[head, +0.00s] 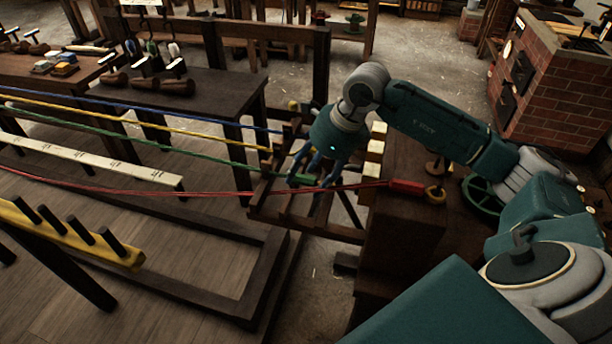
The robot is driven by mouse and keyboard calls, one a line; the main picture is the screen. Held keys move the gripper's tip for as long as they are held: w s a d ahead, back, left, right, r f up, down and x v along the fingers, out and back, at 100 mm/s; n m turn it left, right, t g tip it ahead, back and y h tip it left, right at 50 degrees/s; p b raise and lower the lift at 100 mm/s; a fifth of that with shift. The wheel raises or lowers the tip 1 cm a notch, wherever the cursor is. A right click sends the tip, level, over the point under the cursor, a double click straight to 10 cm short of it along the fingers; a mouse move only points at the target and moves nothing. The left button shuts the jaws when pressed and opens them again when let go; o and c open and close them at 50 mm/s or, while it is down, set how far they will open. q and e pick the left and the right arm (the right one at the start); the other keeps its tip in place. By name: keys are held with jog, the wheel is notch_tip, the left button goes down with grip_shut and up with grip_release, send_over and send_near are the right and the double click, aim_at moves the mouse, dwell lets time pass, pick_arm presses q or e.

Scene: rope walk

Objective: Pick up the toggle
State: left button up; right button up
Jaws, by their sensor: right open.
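My right gripper (309,187) points down over the wooden frame at the centre, its blue fingers apart. It is beside the end of the green rope (200,152), where a small green piece (318,179) shows near the fingers. I cannot tell whether the fingers touch it. A red cylindrical piece (405,187) at the end of the red rope (180,193) lies on the dark wooden bench (400,235), to the right of the gripper. No piece is plainly marked as the toggle; I cannot tell which one it is. My left gripper is not in view.
A blue rope (150,107) and a yellow rope (140,121) run from the left toward the wooden frame (290,212). A yellow pegged rail (75,235) stands at the lower left. A dark table (225,88) holds wooden tools. A brick stove (550,85) stands at right.

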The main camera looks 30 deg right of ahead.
aim_at(308, 179)
jog(key=shift+f, duration=0.25)
jog(key=c, duration=1.1)
jog(key=shift+w+r, duration=0.1)
jog(key=shift+r, duration=0.1)
jog(key=shift+r+b, duration=0.7)
jog(key=shift+r, duration=9.2)
jog(key=shift+r, duration=0.1)
